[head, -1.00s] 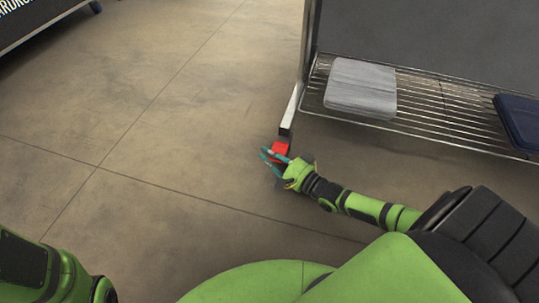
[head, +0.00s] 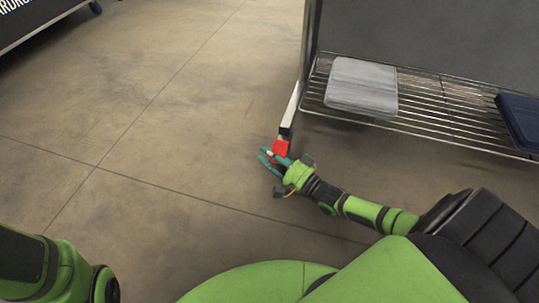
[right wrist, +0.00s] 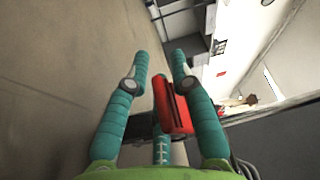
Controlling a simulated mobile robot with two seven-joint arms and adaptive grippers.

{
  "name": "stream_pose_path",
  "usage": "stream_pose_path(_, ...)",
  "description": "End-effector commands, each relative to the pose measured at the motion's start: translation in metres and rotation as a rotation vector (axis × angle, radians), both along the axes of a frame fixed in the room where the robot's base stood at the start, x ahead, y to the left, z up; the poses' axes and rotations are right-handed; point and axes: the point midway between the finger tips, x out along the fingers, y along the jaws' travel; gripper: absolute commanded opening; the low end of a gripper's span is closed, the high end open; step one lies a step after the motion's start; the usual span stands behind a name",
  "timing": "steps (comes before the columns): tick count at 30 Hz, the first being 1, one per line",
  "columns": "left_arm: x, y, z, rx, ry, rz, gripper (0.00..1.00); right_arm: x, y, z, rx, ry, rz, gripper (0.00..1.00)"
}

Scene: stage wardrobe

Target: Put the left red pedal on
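The red pedal (head: 281,147) sits low at the near end of the rack's foot, just above the floor. My right gripper (head: 267,158) is right beside it on the near side, with its teal fingers spread and pointing left. In the right wrist view the red pedal (right wrist: 172,107) shows between and behind the spread fingers (right wrist: 160,62), closest to the right-hand finger. I cannot tell whether a finger touches it. My left gripper is out of view; only part of that arm shows at the lower left.
The rack's metal foot (head: 290,108) runs down to the pedal. The floor (head: 150,110) to the left is clear. A dark-sided wheeled unit (head: 40,20) stands at the upper left.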

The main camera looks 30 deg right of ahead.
Motion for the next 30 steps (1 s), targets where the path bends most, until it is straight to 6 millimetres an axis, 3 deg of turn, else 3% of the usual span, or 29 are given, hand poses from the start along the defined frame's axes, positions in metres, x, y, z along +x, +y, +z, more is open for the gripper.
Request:
stream_pose_path(13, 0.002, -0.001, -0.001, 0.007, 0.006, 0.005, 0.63, -0.007, -0.003, -0.001, 0.003, 0.003, -0.001, 0.4)
stream_pose_path(24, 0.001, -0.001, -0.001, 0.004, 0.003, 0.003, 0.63, -0.076, -0.026, -0.01, 0.001, 0.006, -0.001, 0.4)
stream_pose_path(30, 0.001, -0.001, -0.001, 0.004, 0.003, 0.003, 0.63, -0.104, -0.035, -0.012, 0.002, 0.003, 0.0, 0.4)
